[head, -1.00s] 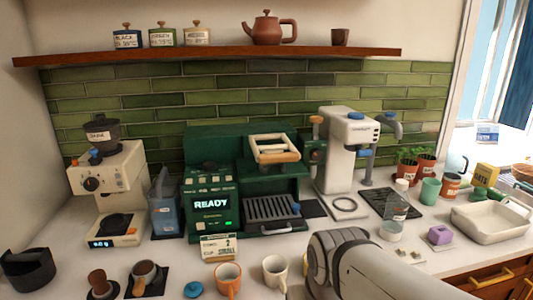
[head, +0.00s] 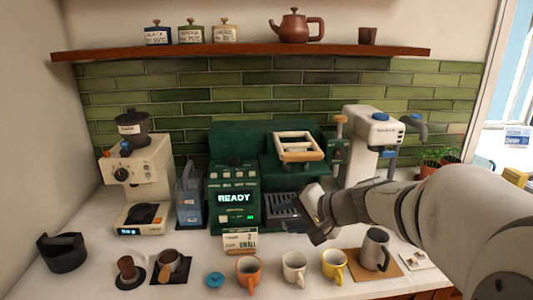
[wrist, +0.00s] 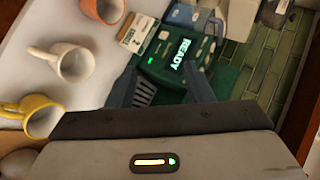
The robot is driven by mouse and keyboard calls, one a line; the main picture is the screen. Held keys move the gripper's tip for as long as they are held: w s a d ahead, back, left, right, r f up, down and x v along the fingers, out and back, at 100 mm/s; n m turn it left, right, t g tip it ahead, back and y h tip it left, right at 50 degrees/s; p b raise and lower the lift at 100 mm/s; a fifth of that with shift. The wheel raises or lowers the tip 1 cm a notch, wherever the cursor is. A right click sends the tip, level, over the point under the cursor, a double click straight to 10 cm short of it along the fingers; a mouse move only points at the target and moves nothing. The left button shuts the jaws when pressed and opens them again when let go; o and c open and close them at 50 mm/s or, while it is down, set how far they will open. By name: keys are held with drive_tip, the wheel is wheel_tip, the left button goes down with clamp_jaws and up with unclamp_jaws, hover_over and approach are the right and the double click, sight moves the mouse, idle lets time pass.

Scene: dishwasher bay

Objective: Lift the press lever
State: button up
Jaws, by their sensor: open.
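The green press machine (head: 233,190) stands against the tiled wall, with a lit READY screen. A wood-framed lever handle (head: 299,148) shows at its upper right, above a dark slatted drip tray (head: 280,204). I take this handle to be the press lever; it stands clear of my gripper. My gripper (head: 313,222) is in front of the tray, below and slightly right of the handle. In the wrist view the two dark fingers (wrist: 163,85) are apart with nothing between them, pointing toward the green machine. The handle cannot be made out there.
An orange mug (head: 249,274), a cream mug (head: 294,268) and a yellow mug (head: 334,266) stand along the front counter. A cream grinder (head: 146,170) is at left, and a white machine (head: 370,140) is right of the press. A wooden shelf (head: 240,50) runs above.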

drive_tip(key=w+d+r+m+t, duration=0.3)
drive_tip(key=w+d+r, duration=0.1)
drive_tip(key=w, duration=0.3)
drive_tip(key=m+t+h+p, duration=0.1)
drive_tip(key=m+t+h, duration=0.1)
drive_tip(key=m+t, duration=0.2)
approach(305, 158)
drive_tip(key=r+x, duration=0.1)
drive_tip(key=x, duration=0.3)
drive_tip(key=shift+w+d+f, duration=0.1)
drive_tip(key=shift+w+f, duration=0.1)
drive_tip(key=shift+f, duration=0.2)
drive_tip(key=p+x, duration=0.2)
drive_tip(key=x, duration=0.5)
drive_tip(key=shift+c, duration=0.5)
clamp_jaws()
